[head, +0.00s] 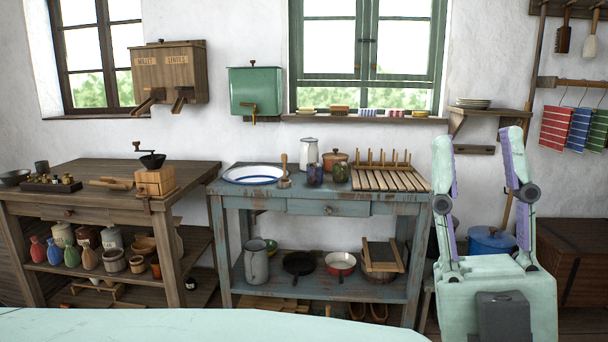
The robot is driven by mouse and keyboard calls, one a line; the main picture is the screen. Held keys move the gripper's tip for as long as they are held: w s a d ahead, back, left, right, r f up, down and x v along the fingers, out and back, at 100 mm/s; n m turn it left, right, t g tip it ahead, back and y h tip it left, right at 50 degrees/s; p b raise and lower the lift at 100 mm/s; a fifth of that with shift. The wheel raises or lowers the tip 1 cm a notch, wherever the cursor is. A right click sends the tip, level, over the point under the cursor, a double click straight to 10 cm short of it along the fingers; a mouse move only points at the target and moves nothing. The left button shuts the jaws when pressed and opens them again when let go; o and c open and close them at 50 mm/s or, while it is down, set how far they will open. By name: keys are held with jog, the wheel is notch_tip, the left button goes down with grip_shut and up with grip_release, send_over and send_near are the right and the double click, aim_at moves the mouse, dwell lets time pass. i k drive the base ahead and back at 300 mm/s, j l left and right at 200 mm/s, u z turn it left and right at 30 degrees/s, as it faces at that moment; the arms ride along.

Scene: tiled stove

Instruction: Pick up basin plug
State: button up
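I cannot make out a basin plug for certain at this size. A white enamel basin (254,173) with a blue rim sits on the left part of the worn blue-grey table (290,194). A small upright item with a wooden handle (284,170) stands just right of the basin; I cannot tell exactly what it is. My gripper (478,138) is in the right foreground, pointing up. Its two fingers with purple pads are wide apart and nothing is between them. It appears much nearer the camera than the table and apart from it.
A brown bench (100,190) with a grinder (154,180) stands left. A green wall tank (255,90) hangs above. A blue pot (490,241) is behind my gripper.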

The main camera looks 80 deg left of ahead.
aim_at(284, 157)
jog(key=u, duration=2.45)
